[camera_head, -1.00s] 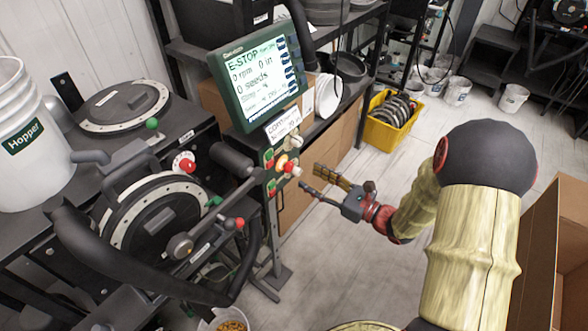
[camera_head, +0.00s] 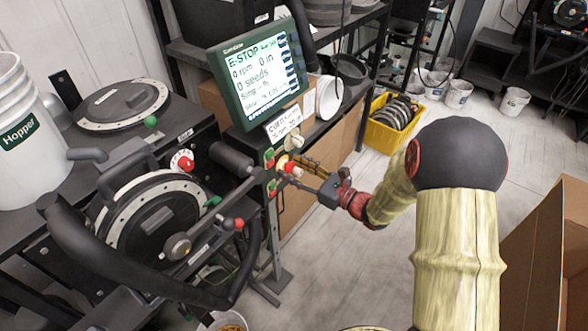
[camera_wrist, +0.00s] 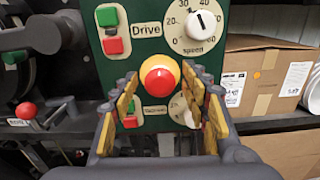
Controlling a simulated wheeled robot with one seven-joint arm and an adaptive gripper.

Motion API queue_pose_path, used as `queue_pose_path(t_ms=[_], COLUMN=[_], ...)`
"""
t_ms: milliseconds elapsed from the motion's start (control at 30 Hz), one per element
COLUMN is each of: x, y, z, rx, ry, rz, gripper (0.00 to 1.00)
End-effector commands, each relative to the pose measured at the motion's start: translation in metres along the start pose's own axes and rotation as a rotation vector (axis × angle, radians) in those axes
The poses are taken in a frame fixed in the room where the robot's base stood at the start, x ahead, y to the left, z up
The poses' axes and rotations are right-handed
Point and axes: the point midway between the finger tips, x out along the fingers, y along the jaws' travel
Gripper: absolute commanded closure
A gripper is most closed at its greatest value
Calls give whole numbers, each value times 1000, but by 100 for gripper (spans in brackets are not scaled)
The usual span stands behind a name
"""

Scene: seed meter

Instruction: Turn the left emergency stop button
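A red emergency stop button with a yellow base (camera_head: 288,166) sits on the green control panel below the screen. In the wrist view the red button (camera_wrist: 159,77) is centred between the finger pads. My gripper (camera_head: 298,170) is open, with its fingers (camera_wrist: 160,92) on either side of the button. Gaps show on both sides of the red cap in the wrist view; the head view does not settle contact. Another red knob on a white dial (camera_head: 187,164) is farther left on the machine. The screen (camera_head: 258,75) reads E-STOP.
Green and red Drive buttons (camera_wrist: 110,30) and a speed dial (camera_wrist: 196,24) lie just above the button; a Vacuum label is partly hidden below. A black lever with a red ball (camera_head: 239,223) is at the lower left. Cardboard boxes (camera_wrist: 262,75) stand right of the panel.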

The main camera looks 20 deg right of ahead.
Motion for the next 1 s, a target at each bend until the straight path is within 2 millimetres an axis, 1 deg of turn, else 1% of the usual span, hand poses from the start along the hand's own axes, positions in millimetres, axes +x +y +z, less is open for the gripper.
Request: queue_pose_path(t_ms=[67, 700, 867, 1000], x=[0, 0, 0, 0], y=[0, 0, 0, 0], z=[0, 0, 0, 2], rx=[0, 0, 11, 55], ry=[0, 0, 1, 2], rz=[0, 0, 0, 0], gripper=[60, 96, 96, 96])
